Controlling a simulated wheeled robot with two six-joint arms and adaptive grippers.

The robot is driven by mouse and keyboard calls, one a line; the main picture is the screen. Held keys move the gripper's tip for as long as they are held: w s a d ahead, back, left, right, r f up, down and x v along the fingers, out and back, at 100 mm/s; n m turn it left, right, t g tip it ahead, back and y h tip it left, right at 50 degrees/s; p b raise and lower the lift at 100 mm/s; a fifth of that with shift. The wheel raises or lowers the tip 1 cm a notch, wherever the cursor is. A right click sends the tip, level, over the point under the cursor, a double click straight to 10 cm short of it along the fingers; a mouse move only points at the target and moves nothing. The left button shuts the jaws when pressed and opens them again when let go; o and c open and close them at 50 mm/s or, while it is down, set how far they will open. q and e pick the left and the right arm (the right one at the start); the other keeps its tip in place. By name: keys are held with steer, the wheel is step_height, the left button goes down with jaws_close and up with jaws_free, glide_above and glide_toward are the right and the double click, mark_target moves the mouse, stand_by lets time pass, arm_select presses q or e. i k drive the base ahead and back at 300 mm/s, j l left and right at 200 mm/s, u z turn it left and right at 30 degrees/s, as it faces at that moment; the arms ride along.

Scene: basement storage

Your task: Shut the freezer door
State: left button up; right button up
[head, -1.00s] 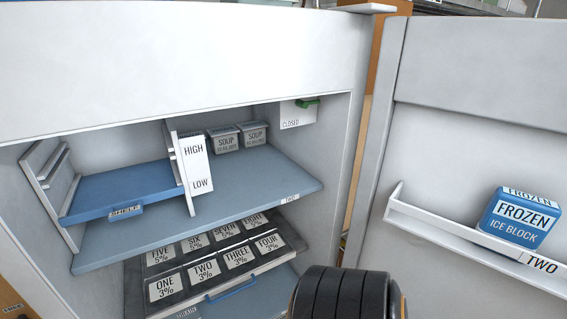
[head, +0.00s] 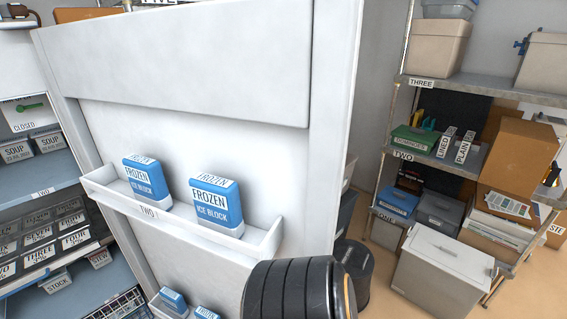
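The freezer door (head: 262,143) stands open in the middle of the head view, its inner face toward me. Its door shelf (head: 112,196), labelled TWO, holds two blue ice blocks (head: 216,205). More blue blocks sit on a lower door shelf. The freezer interior (head: 20,176) shows at the left edge, with soup tubs and labelled trays. A black ribbed cylindrical part, which looks like a piece of my own arm, is at the bottom centre in front of the door. Neither gripper's fingers are in view.
Metal shelving (head: 451,82) with bins, boxes and folders stands at the right behind the door. A grey lidded bin (head: 442,268) is on the floor before it. A dark round container (head: 357,268) stands just right of the door. Some tan floor is bare.

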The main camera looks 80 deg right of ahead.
mark_target(257, 94)
steer(key=k+l, duration=0.35)
steer(key=k+l+z, duration=0.1)
steer(key=k+l, duration=0.2)
steer(key=l, duration=0.3)
steer(key=k+l, duration=0.35)
steer(key=i+l, duration=0.1)
steer(key=l, duration=0.95)
